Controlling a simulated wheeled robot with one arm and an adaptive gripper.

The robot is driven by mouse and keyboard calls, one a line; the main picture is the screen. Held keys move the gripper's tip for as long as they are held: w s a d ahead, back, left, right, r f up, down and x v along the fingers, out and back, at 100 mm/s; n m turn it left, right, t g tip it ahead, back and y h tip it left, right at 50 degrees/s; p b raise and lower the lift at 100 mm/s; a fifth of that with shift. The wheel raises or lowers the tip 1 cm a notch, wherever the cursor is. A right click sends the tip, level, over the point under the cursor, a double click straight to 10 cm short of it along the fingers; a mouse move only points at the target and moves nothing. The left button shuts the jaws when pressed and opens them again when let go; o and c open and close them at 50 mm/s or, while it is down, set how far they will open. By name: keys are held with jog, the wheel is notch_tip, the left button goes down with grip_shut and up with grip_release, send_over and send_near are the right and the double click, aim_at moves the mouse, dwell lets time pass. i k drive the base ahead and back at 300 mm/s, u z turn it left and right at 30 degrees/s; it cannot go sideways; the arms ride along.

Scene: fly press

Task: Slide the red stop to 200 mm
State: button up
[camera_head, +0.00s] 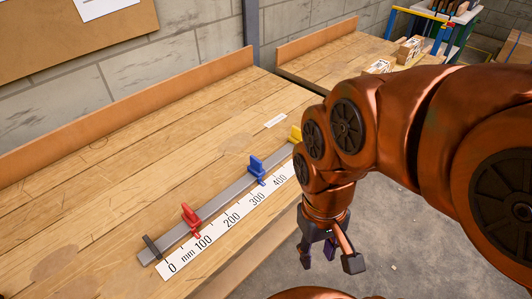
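The red stop (190,219) sits on a grey metal rail (226,201) on the wooden bench. Its foot points at about the 100 mark of the white scale (217,231), which runs along the rail's front side. A blue stop (257,168) stands farther along the rail, between the 300 and 400 marks. A yellow stop (295,134) is beyond it, partly hidden by my arm. My gripper (329,260) hangs open and empty off the bench's front side, to the right of the red stop and apart from it.
A dark end piece (152,246) stands on the rail near 0. A wooden back board (130,107) edges the bench. A second bench (340,61) with boxes (410,49) is farther back. The bench top behind the rail is mostly clear.

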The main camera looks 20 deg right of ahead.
aim_at(191, 217)
jog(key=u, duration=0.9)
jog(key=k, duration=1.25)
jog(key=u, duration=0.8)
jog(key=i, duration=1.35)
jog(key=z, duration=0.15)
